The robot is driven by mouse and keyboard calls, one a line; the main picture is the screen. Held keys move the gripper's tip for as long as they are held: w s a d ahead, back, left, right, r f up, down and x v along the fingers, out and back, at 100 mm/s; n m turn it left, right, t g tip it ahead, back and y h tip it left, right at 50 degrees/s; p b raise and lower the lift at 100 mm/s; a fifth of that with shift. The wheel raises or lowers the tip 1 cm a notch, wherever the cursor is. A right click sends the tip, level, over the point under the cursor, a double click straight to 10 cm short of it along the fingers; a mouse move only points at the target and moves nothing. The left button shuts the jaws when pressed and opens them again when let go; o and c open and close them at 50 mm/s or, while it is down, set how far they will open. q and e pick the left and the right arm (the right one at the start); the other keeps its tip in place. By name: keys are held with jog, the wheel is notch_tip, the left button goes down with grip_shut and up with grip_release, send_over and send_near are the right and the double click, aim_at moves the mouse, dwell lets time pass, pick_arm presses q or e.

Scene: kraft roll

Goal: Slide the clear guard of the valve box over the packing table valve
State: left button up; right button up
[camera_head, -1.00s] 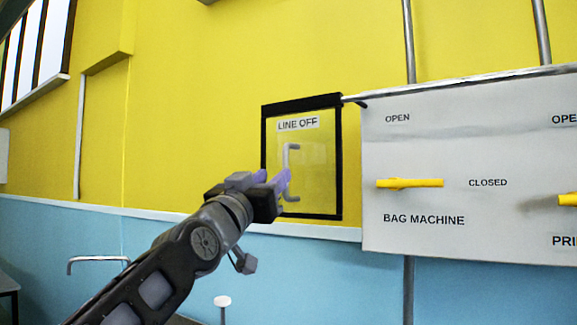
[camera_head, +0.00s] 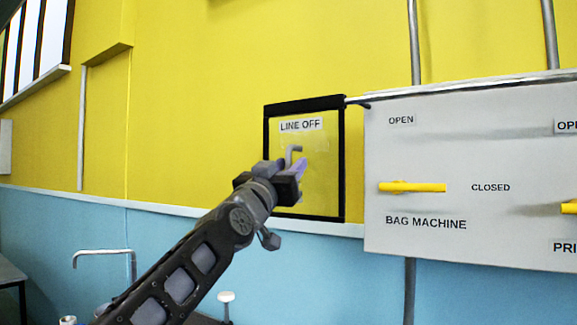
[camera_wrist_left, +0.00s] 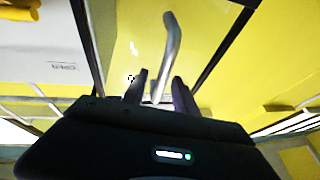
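The clear guard (camera_head: 322,180) is a see-through panel in a black frame, labelled LINE OFF, at the left end of the grey valve box (camera_head: 440,155). Its grey bar handle (camera_head: 294,151) is partly hidden behind my left gripper (camera_head: 300,170). In the left wrist view, the handle (camera_wrist_left: 169,45) runs between the two dark fingers of my left gripper (camera_wrist_left: 160,88). The fingers stand apart, with gaps visible beside the bar. No valve labelled packing table shows. My right gripper is not in view.
A yellow lever (camera_head: 412,187) labelled BAG MACHINE points sideways at CLOSED. Another yellow lever (camera_head: 569,208) is cut off at the right edge. A thin rail (camera_head: 450,87) runs along the box top. A metal pipe (camera_head: 413,40) rises above the box.

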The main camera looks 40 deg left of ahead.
pick_arm(q)
grip_shut()
dwell(1.3)
